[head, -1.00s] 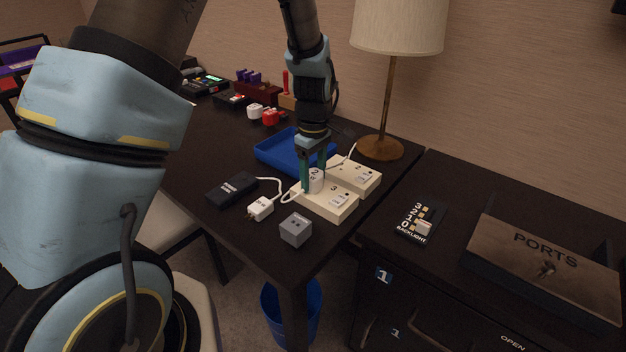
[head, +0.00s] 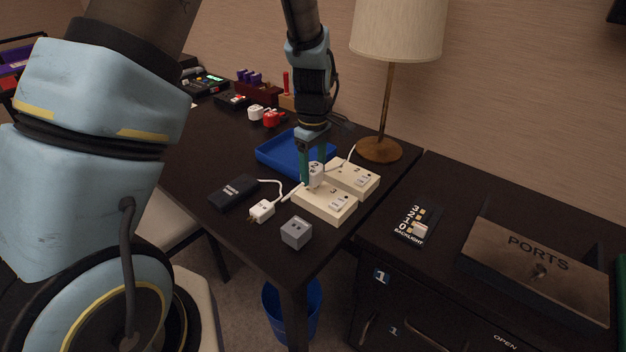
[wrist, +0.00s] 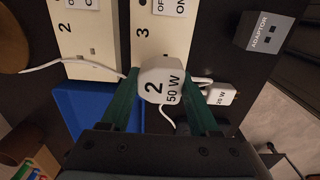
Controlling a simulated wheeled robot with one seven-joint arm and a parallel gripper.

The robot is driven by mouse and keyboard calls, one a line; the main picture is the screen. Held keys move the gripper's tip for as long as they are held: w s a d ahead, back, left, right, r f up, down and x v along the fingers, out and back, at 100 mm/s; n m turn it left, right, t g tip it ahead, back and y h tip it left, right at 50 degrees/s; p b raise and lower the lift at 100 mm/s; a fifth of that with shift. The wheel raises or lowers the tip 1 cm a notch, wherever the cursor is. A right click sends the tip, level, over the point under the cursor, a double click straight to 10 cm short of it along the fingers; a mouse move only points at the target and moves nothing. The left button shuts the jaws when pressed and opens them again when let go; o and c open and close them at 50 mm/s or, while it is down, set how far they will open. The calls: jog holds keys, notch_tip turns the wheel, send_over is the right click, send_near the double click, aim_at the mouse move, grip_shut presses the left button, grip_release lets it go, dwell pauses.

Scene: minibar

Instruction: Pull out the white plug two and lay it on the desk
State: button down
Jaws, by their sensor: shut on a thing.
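The white plug two (head: 315,173), marked "2 50 W" in the wrist view (wrist: 162,82), is held between the green fingers of my gripper (head: 313,176). My gripper is shut on it, pointing down over the cream socket box 3 (head: 325,205). The plug looks slightly raised above the box, with its lower end showing near the top face. A white cable runs from it. Cream socket box 2 (head: 352,178) sits just behind, its sockets bare in the wrist view (wrist: 88,48). The desk (head: 225,150) is dark wood.
A blue tray (head: 275,153) lies behind the boxes. A white 20 W plug (head: 262,210), a black power box (head: 233,192) and a grey adaptor (head: 296,232) lie in front. A lamp (head: 380,148) stands behind right. Bare desk lies left of the tray.

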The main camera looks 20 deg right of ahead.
jog(key=shift+r+p, duration=1.15)
jog(key=shift+r, duration=0.35)
jog(key=shift+w, duration=0.1)
